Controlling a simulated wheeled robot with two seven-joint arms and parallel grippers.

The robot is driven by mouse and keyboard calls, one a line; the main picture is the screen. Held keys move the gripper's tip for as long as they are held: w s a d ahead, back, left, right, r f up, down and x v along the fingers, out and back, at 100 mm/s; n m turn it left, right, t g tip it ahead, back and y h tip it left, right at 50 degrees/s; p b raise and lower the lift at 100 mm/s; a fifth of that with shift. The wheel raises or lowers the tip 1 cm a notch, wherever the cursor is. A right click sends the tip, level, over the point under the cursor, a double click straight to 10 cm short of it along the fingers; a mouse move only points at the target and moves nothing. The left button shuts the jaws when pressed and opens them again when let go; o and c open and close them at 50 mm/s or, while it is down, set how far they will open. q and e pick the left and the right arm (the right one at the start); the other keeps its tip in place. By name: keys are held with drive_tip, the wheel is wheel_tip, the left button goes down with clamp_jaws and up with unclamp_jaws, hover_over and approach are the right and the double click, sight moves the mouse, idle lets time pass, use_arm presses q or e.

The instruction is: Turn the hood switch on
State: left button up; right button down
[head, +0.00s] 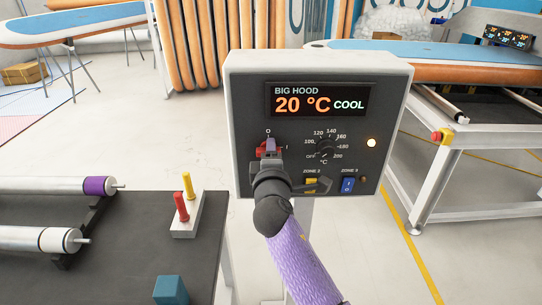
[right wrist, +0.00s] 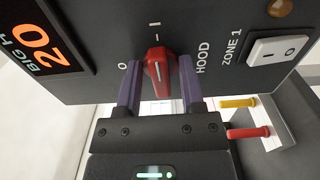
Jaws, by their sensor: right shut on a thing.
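The hood switch is a red rotary knob, seen in the right wrist view (right wrist: 158,68) with a white line on it. Its handle points toward the I mark, while the O mark lies to its left there. In the head view the knob (head: 261,152) is mostly hidden by my right gripper (head: 270,150). My right gripper's two purple fingers (right wrist: 160,85) are shut on the knob, one on each side. The grey control box (head: 236,120) carries a display (head: 319,101) reading BIG HOOD, 20 °C, COOL. My left gripper is not in view.
A white rocker (right wrist: 278,48) is near the knob. A dark table (head: 130,240) with red and yellow levers (head: 185,205) stands at left.

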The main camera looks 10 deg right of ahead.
drive_tip(key=shift+f, duration=0.1)
idle(0.3)
drive_tip(key=c, duration=0.6)
unclamp_jaws()
drive_tip(key=shift+o, duration=0.2)
drive_tip(key=shift+s, duration=0.1)
drive_tip(key=s+a+p, duration=0.2)
drive_tip(key=s, duration=0.7)
drive_tip(key=shift+s, duration=0.3)
